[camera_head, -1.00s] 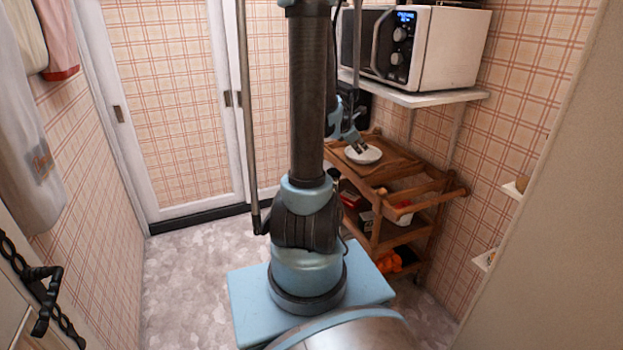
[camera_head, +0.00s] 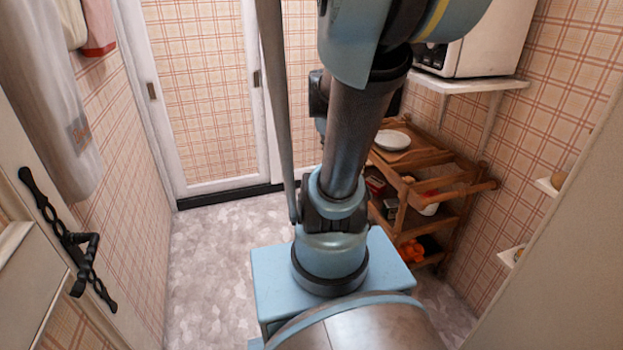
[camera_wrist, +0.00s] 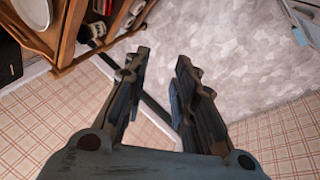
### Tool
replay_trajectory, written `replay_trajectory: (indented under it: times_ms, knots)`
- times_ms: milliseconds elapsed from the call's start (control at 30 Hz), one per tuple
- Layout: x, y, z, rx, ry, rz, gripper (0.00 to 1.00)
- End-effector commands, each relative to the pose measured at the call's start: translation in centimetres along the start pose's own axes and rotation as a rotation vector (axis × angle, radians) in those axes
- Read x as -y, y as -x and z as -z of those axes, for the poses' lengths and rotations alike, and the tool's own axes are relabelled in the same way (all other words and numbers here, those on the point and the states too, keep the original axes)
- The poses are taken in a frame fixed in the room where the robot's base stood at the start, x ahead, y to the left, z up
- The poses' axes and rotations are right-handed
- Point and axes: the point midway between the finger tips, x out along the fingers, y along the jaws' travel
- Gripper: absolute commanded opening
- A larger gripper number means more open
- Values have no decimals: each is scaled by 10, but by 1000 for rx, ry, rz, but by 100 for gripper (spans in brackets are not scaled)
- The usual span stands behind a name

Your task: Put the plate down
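A white round plate (camera_head: 392,140) lies on the top of the wooden cart (camera_head: 462,188) in the head view. The plate also shows at the top left corner of the wrist view (camera_wrist: 34,12), partly cut off by the frame edge. My gripper (camera_wrist: 158,62) is in the wrist view with its two fingers apart and only floor and wall seen between them. It is empty and apart from the plate. In the head view my arm hides the gripper.
The cart's lower shelves hold several items, including orange things (camera_head: 415,250) at the bottom. A white microwave (camera_head: 490,48) stands on a wall shelf (camera_head: 465,86) above the cart. A door with a black handle (camera_head: 80,250) is at left. The floor (camera_head: 215,250) left of my base is clear.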

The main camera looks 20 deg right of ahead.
Motion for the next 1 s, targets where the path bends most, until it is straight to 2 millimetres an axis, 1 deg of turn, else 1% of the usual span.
replay_trajectory:
  times_ms: [33, 200, 400, 500, 600, 700, 1000]
  knots:
    - [15, 4, -3, -4, -40, 22, 25]
    - [58, 16, -13, -5, -201, 101, 25]
    - [105, 26, -29, 18, -380, 190, 25]
    - [124, 30, -36, 35, -452, 224, 25]
    - [136, 32, -41, 49, -505, 249, 25]
    - [144, 34, -44, 59, -535, 262, 25]
    - [147, 35, -45, 63, -549, 267, 25]
